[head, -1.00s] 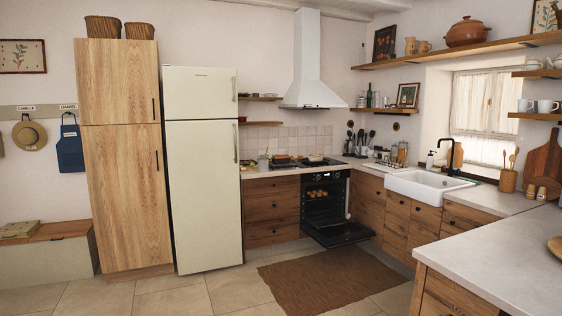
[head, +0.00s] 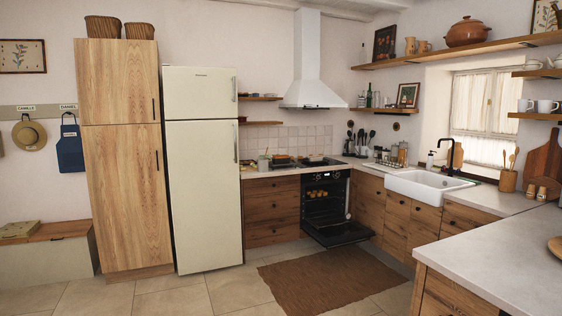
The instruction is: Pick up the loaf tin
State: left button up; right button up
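I cannot make out a loaf tin for certain in the head view. Some small dark and orange items (head: 283,160) sit on the counter left of the hob, too small to identify. The oven (head: 322,200) stands with its door (head: 338,233) lowered. Several golden rounded items (head: 318,193) are inside on a rack, and I cannot tell what holds them. Neither of my grippers is in view.
A brown rug (head: 325,278) lies on open floor before the oven. A counter (head: 500,262) juts in at the right. The fridge (head: 203,200) and tall wooden cupboard (head: 127,200) stand left. Open shelves (head: 450,52) hang at upper right.

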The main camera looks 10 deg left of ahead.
aim_at(282, 159)
jog(key=i+l+z, duration=0.1)
jog(key=i, duration=0.4)
jog(key=i+l, duration=0.2)
jog(key=i, duration=0.35)
jog(key=i+l+z, duration=0.15)
jog(key=i, duration=0.35)
jog(key=i+j+u, duration=0.15)
jog(key=i+u, duration=0.35)
jog(key=i, duration=0.45)
jog(key=i+l+u, duration=0.15)
jog(key=i+u, duration=0.3)
jog(key=i, duration=0.45)
jog(key=i+l+z, duration=0.15)
jog(key=i+z, duration=0.25)
jog(key=i, duration=0.25)
jog(key=i+z, duration=0.35)
jog(key=i, duration=0.3)
jog(key=i+j+z, duration=0.25)
jog(key=i+z, duration=0.15)
jog(key=i, duration=0.2)
